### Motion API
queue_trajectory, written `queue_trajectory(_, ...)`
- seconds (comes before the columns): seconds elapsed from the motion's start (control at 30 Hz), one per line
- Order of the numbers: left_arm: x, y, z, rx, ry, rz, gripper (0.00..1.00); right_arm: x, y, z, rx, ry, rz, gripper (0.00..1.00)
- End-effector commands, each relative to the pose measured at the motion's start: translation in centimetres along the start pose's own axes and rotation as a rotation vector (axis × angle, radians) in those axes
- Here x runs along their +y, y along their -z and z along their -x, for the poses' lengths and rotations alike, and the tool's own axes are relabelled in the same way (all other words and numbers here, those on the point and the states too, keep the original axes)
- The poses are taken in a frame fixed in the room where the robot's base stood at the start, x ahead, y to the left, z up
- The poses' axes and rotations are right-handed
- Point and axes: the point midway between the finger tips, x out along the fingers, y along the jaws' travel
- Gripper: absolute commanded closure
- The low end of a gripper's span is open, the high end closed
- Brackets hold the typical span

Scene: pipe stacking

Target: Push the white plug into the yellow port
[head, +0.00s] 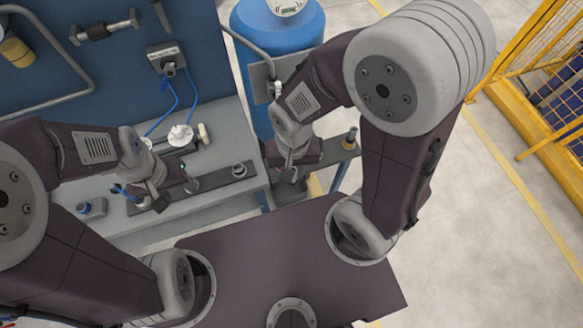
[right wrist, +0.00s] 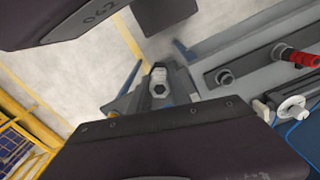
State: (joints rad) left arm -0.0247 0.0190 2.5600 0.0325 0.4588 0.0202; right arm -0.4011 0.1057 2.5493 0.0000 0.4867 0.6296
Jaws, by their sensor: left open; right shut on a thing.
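My right gripper (head: 291,178) points down beside the right end of the bench. In the right wrist view a white, hex-ended plug (right wrist: 159,80) shows between its grey fingers, which appear shut on it. In the head view the plug is hidden by the gripper. A yellow-banded fitting (head: 351,137), which looks like the yellow port, stands to the right of this gripper on a dark bar, apart from it. My left gripper (head: 152,197) is open over the left part of the dark rail on the bench. I cannot tell anything between its fingers.
The dark rail (head: 215,182) on the grey bench carries grey fittings, one at its right part (head: 240,170). A white handwheel (head: 180,134) and blue hoses stand behind. A blue tank (head: 275,45) is at the back. A yellow fence (head: 540,100) is at the right, with open floor before it.

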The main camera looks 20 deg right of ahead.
Motion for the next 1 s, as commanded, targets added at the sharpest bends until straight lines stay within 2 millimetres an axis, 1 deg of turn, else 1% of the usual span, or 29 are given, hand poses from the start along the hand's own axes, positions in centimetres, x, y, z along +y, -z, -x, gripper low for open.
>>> queue_trajectory(0.17,0.0,0.0,0.2,0.0,0.0,0.0,0.51,0.0,0.0,0.2,0.0,0.0,0.0,1.0)
queue_trajectory(0.27,0.0,0.1,0.8,0.0,0.0,0.0,0.51,0.0,0.0,0.8,0.0,0.0,0.0,1.0)
queue_trajectory(1.0,0.2,0.8,8.2,0.0,0.0,0.0,0.51,0.0,0.1,8.1,0.0,0.0,0.001,1.0)
